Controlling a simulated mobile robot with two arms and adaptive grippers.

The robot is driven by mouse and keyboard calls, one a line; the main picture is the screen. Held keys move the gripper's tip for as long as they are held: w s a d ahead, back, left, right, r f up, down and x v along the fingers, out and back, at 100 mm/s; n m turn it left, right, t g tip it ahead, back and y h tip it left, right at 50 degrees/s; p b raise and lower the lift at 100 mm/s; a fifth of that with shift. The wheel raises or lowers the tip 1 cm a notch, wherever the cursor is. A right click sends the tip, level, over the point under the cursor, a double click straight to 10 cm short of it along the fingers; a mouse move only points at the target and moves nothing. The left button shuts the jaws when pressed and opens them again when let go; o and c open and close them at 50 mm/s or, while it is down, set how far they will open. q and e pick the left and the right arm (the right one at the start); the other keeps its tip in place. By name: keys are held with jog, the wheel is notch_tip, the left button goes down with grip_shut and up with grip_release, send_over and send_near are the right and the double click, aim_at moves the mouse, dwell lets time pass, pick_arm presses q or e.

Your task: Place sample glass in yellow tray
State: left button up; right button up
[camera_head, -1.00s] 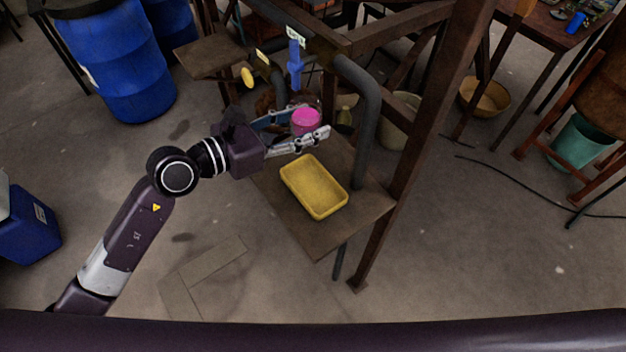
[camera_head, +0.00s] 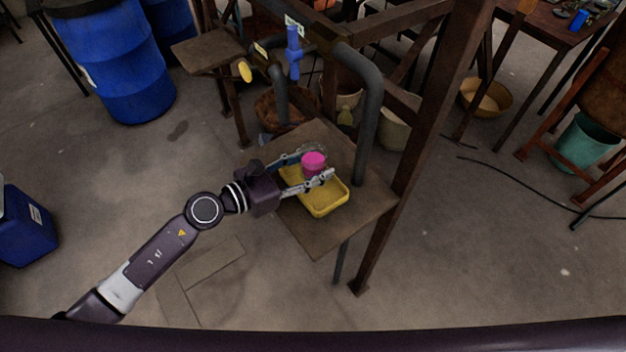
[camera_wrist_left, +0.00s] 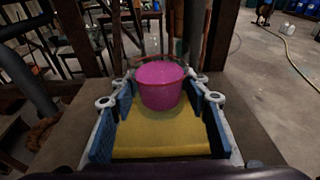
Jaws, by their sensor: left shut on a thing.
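The sample glass (camera_head: 314,161) holds pink content and stands upright between the fingers of my left gripper (camera_head: 310,172). My left gripper is shut on it. The yellow tray (camera_head: 325,208) lies on a small brown table, just below and partly hidden by the gripper. In the left wrist view the glass (camera_wrist_left: 160,86) is between the fingertips, with the yellow tray (camera_wrist_left: 163,142) beneath and behind the fingers. I cannot tell whether the glass touches the tray floor. My right gripper is not in view.
The small table (camera_head: 300,232) has bare space around the tray. A thick grey pipe (camera_head: 368,130) rises at its right edge, and a rusty frame post (camera_head: 400,190) stands beyond. A blue valve handle (camera_head: 293,52) sits behind. Blue barrels (camera_head: 115,60) stand at the back left.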

pick_arm(q)
notch_tip(320, 180, down, 4)
jog(key=shift+r+b, duration=0.25)
jog(key=shift+b, duration=0.55)
jog(key=shift+f, duration=0.3)
jog(key=shift+f+b, duration=0.25)
jog(key=shift+b, duration=0.05)
jog(key=o, duration=1.5)
jog(key=shift+f, duration=0.1)
